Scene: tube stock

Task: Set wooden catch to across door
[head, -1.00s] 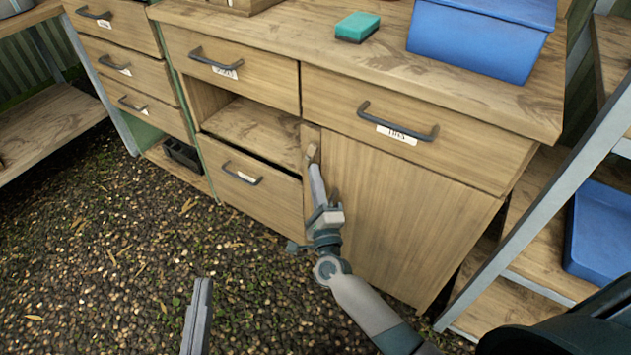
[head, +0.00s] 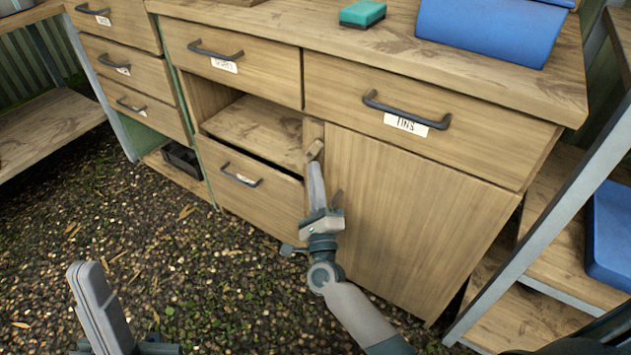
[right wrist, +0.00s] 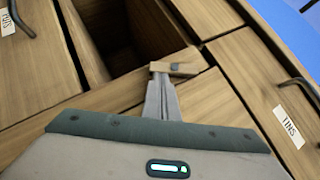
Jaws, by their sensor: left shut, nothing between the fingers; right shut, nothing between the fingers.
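The wooden catch (head: 315,149) is a small block on the narrow post at the upper left edge of the cabinet door (head: 410,210). It sits tilted in the head view, its upper end leaning toward the door; whether it overlaps the door is hard to tell. In the right wrist view the catch (right wrist: 188,65) shows a dark pivot. My right gripper (head: 316,166) is shut and empty, its tips at the catch's lower end, seemingly touching it. The door looks closed. My left gripper (head: 86,268) is shut and empty, low at the left above the gravel.
The TINS drawer (head: 400,118) with its dark handle is above the door. An open compartment (head: 255,128) is left of the post, with a lower drawer (head: 240,182) slightly out beneath it. Shelving stands at right.

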